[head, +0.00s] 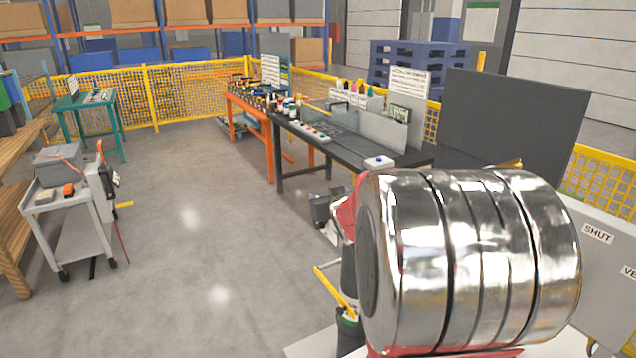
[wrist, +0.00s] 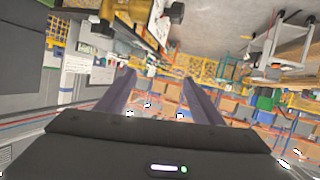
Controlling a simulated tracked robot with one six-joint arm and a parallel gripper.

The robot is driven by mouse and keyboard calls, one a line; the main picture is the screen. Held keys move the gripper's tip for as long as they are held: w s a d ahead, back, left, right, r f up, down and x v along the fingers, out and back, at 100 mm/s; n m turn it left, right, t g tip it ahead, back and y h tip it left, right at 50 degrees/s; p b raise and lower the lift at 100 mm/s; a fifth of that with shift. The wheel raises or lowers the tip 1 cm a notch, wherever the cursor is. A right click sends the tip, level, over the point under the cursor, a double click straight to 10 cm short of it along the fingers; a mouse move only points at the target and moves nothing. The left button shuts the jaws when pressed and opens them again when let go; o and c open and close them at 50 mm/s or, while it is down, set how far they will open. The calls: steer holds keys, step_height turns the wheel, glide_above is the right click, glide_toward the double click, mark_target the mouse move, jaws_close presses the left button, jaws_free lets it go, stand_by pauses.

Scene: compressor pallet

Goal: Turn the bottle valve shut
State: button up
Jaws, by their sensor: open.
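My gripper (wrist: 158,77) is open in the wrist view, with two dark fingers apart and nothing between them. A brass-coloured fitting with dark parts (wrist: 104,14) shows at the top of that view, beyond the fingertips and up to the left. I cannot tell whether it is the bottle valve. In the head view a large shiny ringed metal cylinder (head: 470,260) fills the right foreground and hides what is behind it. I cannot tell whether it is a bottle or part of me. I cannot make out my gripper in the head view.
A grey panel with a SHUT label (head: 598,234) stands at the right edge. A dark bench (head: 345,150) with bottles and boxes stands behind the cylinder. A grey cart (head: 75,215) stands at the left. The floor (head: 200,215) between cart and bench is clear.

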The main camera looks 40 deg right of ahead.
steer(key=s+d+f+t, duration=0.1)
steer(key=d+f, duration=0.3)
steer(key=d, duration=0.5)
steer(key=d+f+t, duration=0.3)
steer(key=d+f, duration=0.1)
steer(key=d, duration=0.4)
steer(key=shift+s+d, duration=0.35)
steer(key=shift+d, duration=0.05)
steer(key=x, duration=1.3)
steer(key=shift+w+d, duration=0.25)
steer(key=shift+w, duration=0.1)
steer(key=shift+r, duration=0.1)
steer(key=shift+c, duration=0.5)
steer(key=c, duration=0.9)
